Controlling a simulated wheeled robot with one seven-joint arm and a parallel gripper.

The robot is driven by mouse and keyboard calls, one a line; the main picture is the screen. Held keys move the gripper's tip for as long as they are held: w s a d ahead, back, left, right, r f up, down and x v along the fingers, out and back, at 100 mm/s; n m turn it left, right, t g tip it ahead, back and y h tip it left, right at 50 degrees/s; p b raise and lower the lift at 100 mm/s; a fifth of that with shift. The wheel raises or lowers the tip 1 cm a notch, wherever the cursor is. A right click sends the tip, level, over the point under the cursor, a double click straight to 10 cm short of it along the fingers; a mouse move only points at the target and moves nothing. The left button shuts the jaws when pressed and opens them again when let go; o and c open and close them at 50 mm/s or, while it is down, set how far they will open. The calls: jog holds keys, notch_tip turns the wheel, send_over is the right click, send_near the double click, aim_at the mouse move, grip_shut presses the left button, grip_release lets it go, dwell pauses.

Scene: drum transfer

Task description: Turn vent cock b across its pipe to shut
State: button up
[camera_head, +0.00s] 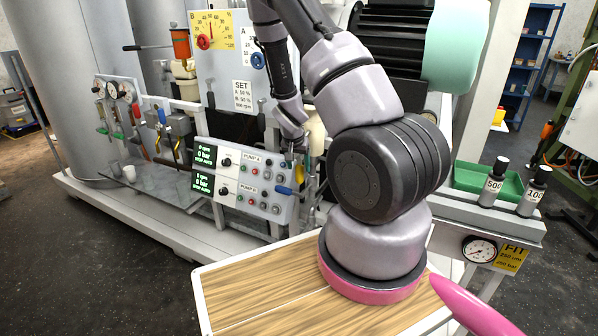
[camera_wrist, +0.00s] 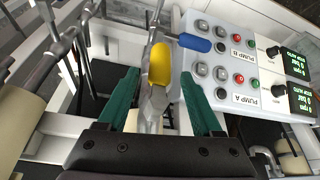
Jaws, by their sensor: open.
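My gripper (camera_wrist: 160,76) is open, with its two green fingers spread apart in the wrist view. A yellow lever handle (camera_wrist: 160,62) stands between the fingertips, with clear gaps on both sides. A blue lever handle (camera_wrist: 195,42) lies just beyond the right fingertip, crosswise to the yellow one. No label shows which handle is vent cock b. In the head view my gripper (camera_head: 293,152) hangs beside the pump panel, partly hidden by my own arm. The blue handle (camera_head: 284,190) and yellow handle (camera_head: 300,173) show just below it.
The pump panel (camera_head: 243,180), with displays, knobs and buttons, is close to the gripper; it also fills the right of the wrist view (camera_wrist: 232,85). Metal pipes (camera_wrist: 85,50) stand at the left there.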

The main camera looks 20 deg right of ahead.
aim_at(299, 166)
jog(key=shift+x, duration=1.75)
grip_shut()
